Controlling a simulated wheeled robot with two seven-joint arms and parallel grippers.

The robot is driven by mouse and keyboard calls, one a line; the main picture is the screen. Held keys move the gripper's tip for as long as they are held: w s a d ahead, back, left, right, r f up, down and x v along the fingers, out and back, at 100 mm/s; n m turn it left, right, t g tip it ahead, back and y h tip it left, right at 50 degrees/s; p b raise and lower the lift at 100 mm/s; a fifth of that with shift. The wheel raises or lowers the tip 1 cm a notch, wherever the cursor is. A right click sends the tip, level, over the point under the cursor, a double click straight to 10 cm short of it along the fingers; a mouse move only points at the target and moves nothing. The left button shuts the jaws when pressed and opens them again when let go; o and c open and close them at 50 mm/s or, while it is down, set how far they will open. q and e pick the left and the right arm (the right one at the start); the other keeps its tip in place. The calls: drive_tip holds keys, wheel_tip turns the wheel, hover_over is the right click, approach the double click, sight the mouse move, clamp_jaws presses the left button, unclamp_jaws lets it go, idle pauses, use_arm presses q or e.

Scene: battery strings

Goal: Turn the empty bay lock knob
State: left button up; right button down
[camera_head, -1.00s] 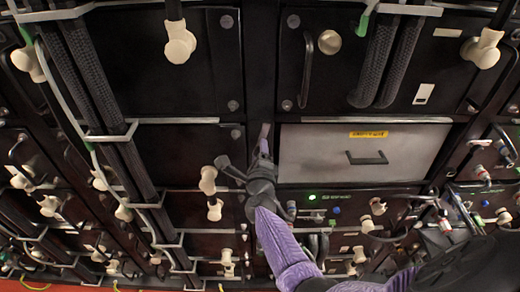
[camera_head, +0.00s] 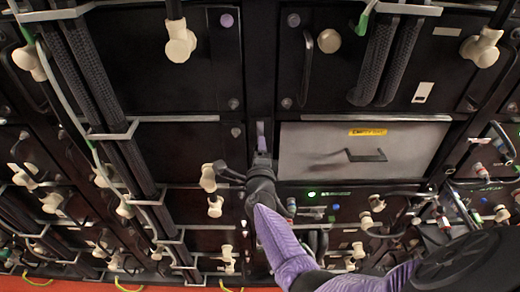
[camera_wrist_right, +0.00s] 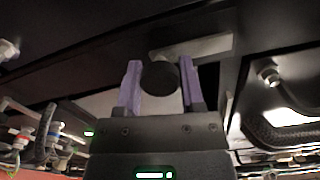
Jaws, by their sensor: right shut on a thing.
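The empty bay is a light grey panel (camera_head: 310,148) with a yellow label (camera_head: 367,132) and a dark bar handle (camera_head: 362,155), in the head view. My right gripper (camera_head: 261,132) is at the panel's left edge, its arm coming up from the lower right. In the right wrist view a round dark knob (camera_wrist_right: 160,76) sits between the two purple fingers (camera_wrist_right: 159,80), and the gripper is shut on it. In the head view the gripper hides the knob, and its turn angle cannot be read. My left gripper is not in view.
Dark battery modules with cream connectors (camera_head: 180,42) and thick black cables (camera_head: 378,60) surround the bay. A unit with a green light (camera_head: 311,194) is just below it. Hoses and connectors crowd the lower right.

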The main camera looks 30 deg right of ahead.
drive_tip(key=shift+c, duration=1.1)
unclamp_jaws()
drive_tip(key=p+v, duration=0.3)
drive_tip(key=v, duration=0.7)
drive_tip(key=shift+p, duration=0.4)
drive_tip(key=shift+f, duration=0.1)
